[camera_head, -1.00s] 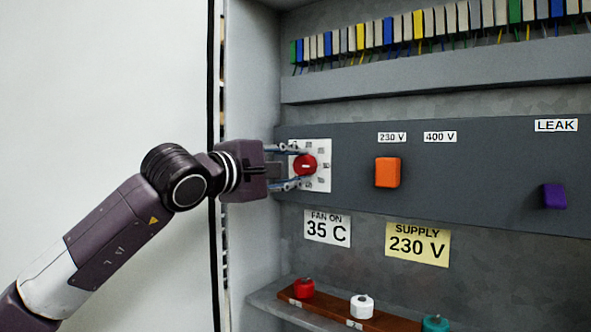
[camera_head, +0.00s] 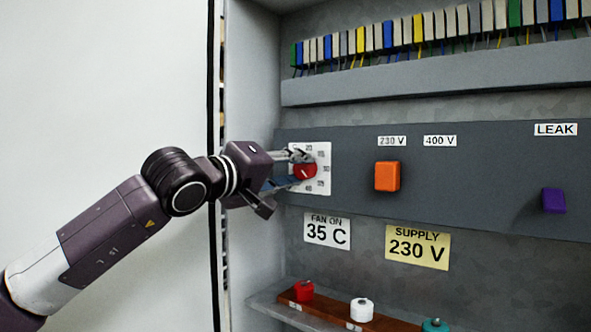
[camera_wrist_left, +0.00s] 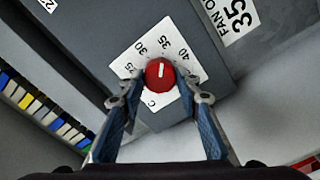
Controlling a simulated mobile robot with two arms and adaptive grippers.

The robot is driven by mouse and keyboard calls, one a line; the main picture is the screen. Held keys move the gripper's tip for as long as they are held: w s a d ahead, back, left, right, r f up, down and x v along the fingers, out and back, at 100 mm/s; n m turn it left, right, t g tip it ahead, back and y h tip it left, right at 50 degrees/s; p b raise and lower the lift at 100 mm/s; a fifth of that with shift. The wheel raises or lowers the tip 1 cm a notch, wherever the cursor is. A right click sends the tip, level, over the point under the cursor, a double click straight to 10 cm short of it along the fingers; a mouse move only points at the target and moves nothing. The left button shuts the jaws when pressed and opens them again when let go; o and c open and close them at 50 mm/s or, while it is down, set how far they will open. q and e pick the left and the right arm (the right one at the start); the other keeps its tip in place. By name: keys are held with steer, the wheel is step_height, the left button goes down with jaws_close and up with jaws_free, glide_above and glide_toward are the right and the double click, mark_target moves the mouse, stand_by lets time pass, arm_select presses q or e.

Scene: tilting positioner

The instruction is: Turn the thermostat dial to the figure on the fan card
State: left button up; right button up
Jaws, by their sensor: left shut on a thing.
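The red thermostat dial (camera_head: 305,171) sits on a white square scale plate (camera_head: 323,150) on the grey panel. My left gripper (camera_head: 303,170) is shut on the dial, one finger on each side; the dial also shows in the left wrist view (camera_wrist_left: 160,74). There its white mark points up, roughly at the 35 figure (camera_wrist_left: 165,43), with 30 and 40 to either side; the exact reading is hard to tell. The fan card (camera_head: 327,230), below the plate, reads "FAN ON 35 C". My right gripper is not in view.
An orange switch (camera_head: 387,176) below 230 V and 400 V labels and a purple knob (camera_head: 553,200) are to the right. A yellow card (camera_head: 418,246) reads "SUPPLY 230 V". A wooden strip (camera_head: 381,318) with coloured knobs lies below. The cabinet's side wall is close left.

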arm_select(q)
steer(key=shift+f, duration=0.15)
stand_by(0.3)
steer(key=o, duration=1.2)
steer(key=shift+c, duration=0.2)
steer(key=v, duration=1.2)
